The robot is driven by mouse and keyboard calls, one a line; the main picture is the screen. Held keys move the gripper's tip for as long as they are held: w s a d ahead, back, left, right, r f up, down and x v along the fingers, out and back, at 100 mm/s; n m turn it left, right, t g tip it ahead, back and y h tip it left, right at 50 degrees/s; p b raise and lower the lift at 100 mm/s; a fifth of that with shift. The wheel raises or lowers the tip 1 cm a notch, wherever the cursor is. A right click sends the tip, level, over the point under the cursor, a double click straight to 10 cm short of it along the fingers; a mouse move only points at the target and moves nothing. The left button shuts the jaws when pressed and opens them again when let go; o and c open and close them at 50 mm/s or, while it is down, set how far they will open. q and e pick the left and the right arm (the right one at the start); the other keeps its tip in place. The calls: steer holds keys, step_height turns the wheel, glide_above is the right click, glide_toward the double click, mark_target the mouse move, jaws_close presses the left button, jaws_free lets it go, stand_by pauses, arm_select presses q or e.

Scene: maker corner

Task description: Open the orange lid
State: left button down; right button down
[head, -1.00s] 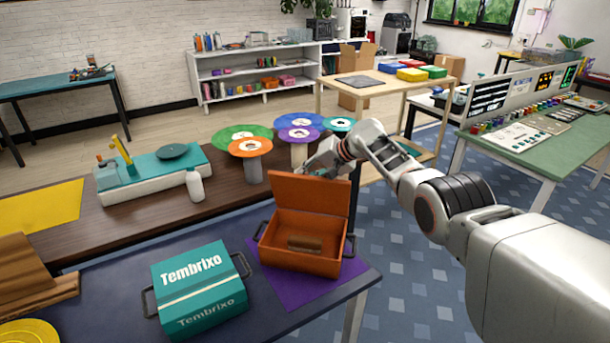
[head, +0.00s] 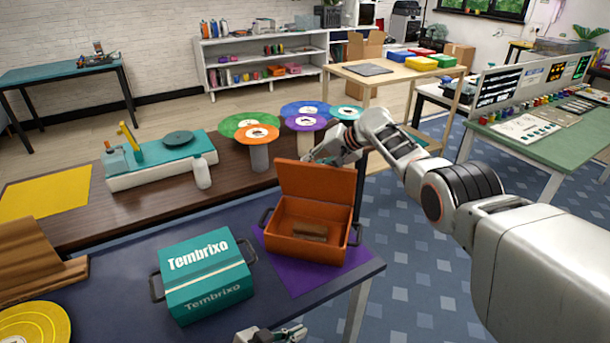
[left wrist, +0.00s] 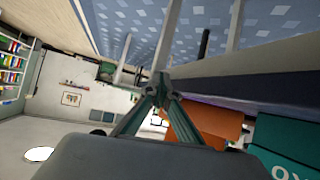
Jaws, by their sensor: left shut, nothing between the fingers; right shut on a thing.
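The orange lid (head: 315,183) stands raised, roughly upright, at the back of the orange box (head: 301,248). The box is open, with a brown block (head: 311,230) inside. My right gripper (head: 322,155) is at the lid's top edge, shut on the lid; its fingertips are partly hidden behind it. My left gripper (head: 272,335) is shut and empty at the bottom edge of the head view, in front of the table and apart from the box. In the left wrist view its closed fingers (left wrist: 157,88) show, with orange surfaces (left wrist: 215,122) beyond.
A teal Tembrixo box (head: 207,275) stands left of the orange box, which sits on a purple mat (head: 285,275). Mushroom-like stands with coloured discs (head: 249,134) are behind. A white bottle (head: 201,172) stands on the brown bench. The blue table's front middle is bare.

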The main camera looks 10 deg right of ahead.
steer(key=shift+f, duration=0.1)
arm_select(q)
steer(key=w+d+r+m+g+h, duration=0.1)
steer(key=w+d+r+m+h, duration=0.15)
steer(key=d+r, duration=0.45)
steer(key=w+d+r+m+g+h, duration=0.1)
steer(key=w+d+r, duration=0.2)
steer(key=r, duration=0.9)
steer(key=s+d+r+m+g, duration=0.2)
steer(key=d+r, duration=0.1)
steer(key=r, duration=0.5)
steer(key=s+d+r+m+g, duration=0.1)
steer(key=d+r+m+g, duration=0.15)
steer(key=r, duration=0.45)
steer(key=m+t+y, duration=0.8)
steer(key=m+t, duration=0.4)
steer(key=m, duration=1.1)
glide_toward(308, 173)
steer(key=f+x, duration=0.1)
steer(key=x, duration=0.4)
steer(key=shift+w+d+r, duration=0.15)
steer(key=shift+w+r, duration=0.2)
steer(key=shift+r, duration=0.15)
